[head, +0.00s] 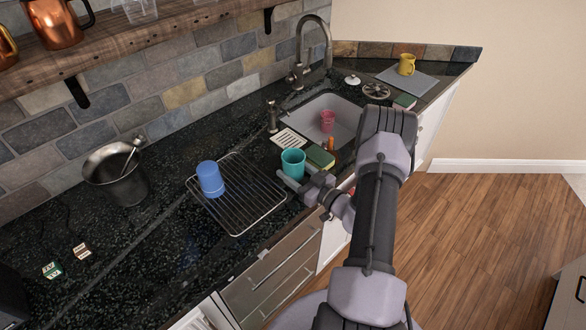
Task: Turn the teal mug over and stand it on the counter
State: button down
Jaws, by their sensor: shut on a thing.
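The teal mug (292,166) is at the front of the dark counter, between the wire rack and the sink. Its open mouth appears to face up. My gripper (298,178) is shut on the mug, with its fingers at the mug's lower near side. The fingers hide part of that side. I cannot tell whether the mug's base touches the counter (165,235).
A blue mug (210,180) stands upside down on the wire rack (236,233). A green sponge (320,157) lies close right of the teal mug. The sink (345,109) holds a pink mug (327,121). A metal bucket (118,177) stands left; the front-left counter is mostly clear.

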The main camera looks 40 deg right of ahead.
jog(key=shift+f, duration=0.35)
dwell(0.3)
